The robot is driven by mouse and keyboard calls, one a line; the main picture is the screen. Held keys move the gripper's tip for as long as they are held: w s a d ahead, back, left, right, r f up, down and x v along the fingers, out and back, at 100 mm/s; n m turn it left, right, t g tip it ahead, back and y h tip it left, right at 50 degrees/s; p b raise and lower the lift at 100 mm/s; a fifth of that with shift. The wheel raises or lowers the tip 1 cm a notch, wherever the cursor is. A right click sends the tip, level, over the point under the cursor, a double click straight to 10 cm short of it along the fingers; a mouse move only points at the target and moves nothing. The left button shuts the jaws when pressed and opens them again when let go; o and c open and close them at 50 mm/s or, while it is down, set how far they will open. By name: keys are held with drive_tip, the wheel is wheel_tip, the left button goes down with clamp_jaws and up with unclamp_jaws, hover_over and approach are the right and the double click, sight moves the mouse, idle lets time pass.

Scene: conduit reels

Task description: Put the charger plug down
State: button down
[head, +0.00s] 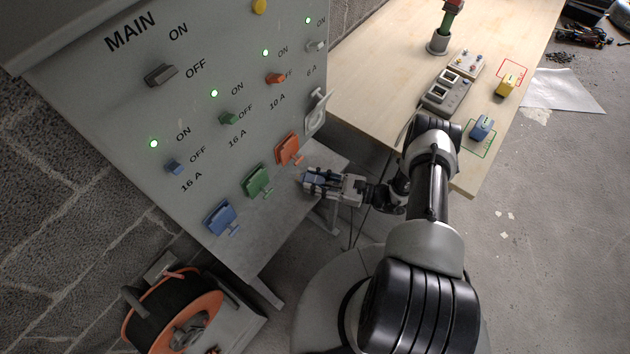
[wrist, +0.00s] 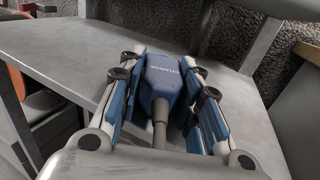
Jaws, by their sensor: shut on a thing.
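The charger plug (wrist: 163,78) is blue with lettering on its body and a grey cable at its near end. My gripper (wrist: 160,68) is shut on it, with one finger on each side. In the head view my gripper (head: 310,182) is in front of the panel's lower right, by the orange socket cover (head: 288,149). Only a little blue of the plug (head: 316,177) shows there between the fingers. The grey metal shelf (wrist: 80,58) lies beneath the plug in the wrist view. I cannot tell whether the plug touches it.
The panel (head: 130,105) also has blue (head: 221,217) and green (head: 257,181) socket covers. A wooden bench (head: 375,85) carries a yellow plug (head: 506,86) by a red outline, a blue plug (head: 482,127) by a green outline, and a grey box (head: 447,92). A cable reel (head: 175,315) stands lower left.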

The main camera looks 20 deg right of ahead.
drive_tip(key=shift+s+f+b, duration=0.1)
drive_tip(key=shift+f+b, duration=0.2)
drive_tip(key=shift+f, duration=0.15)
drive_tip(key=c, duration=1.3)
unclamp_jaws()
drive_tip(key=shift+c, duration=0.2)
drive_tip(key=shift+o, duration=0.9)
drive_tip(key=shift+r+p, duration=0.25)
drive_tip(key=shift+p, duration=0.15)
drive_tip(key=p+v, duration=0.1)
drive_tip(key=v, duration=1.1)
drive_tip(key=shift+r+p, duration=0.3)
drive_tip(key=shift+r, duration=0.05)
